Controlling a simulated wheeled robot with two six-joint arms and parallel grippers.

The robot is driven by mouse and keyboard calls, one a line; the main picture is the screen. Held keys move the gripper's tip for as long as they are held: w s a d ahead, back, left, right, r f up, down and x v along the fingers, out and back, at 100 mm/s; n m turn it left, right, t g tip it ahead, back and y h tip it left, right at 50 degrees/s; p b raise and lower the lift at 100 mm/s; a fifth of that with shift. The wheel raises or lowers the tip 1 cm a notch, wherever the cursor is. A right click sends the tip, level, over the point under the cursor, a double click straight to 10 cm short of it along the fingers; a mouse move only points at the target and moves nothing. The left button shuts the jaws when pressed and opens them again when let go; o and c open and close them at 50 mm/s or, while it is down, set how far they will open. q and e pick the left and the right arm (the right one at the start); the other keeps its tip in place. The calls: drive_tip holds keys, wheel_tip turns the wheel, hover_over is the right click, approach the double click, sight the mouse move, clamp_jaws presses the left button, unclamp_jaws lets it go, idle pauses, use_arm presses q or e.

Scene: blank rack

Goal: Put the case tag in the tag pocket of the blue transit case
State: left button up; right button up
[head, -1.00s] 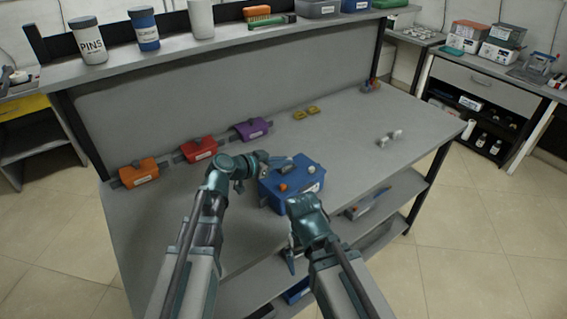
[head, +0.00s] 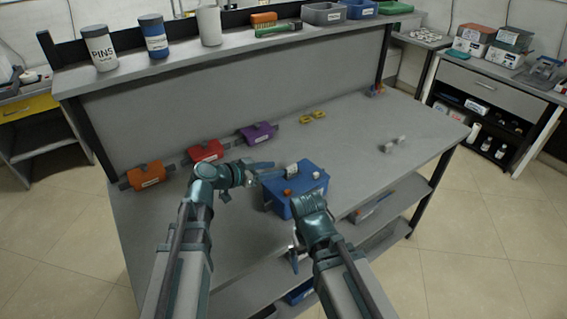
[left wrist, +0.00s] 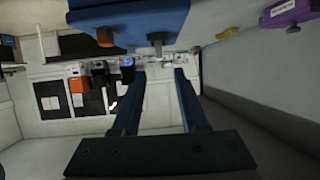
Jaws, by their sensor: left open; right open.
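The blue transit case (head: 285,206) stands on the bench, and its blue body also shows in the left wrist view (left wrist: 150,18). An orange piece (head: 287,191) is on it. A small pale piece (head: 292,170) is at its far side; I cannot tell whether this is the case tag or how it sits in a pocket. My left gripper (head: 266,171) is open at the far left of the case. In the left wrist view its fingers (left wrist: 160,74) are apart with nothing clearly held. My right gripper (head: 293,260) is open, low in front of the case by the bench edge.
Orange (head: 146,176), red (head: 206,151) and purple (head: 258,134) cases stand in a row along the bench back. Yellow pieces (head: 313,116) and small pale pieces (head: 392,144) lie farther right. A shelf (head: 240,46) with jars runs above.

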use_arm(q)
drive_tip(key=p+v, duration=0.1)
drive_tip(key=v, duration=0.4)
drive_tip(key=shift+s+a, duration=0.1)
drive_tip(key=shift+s, duration=0.05)
use_arm(e)
wheel_tip(320, 180, up, 2)
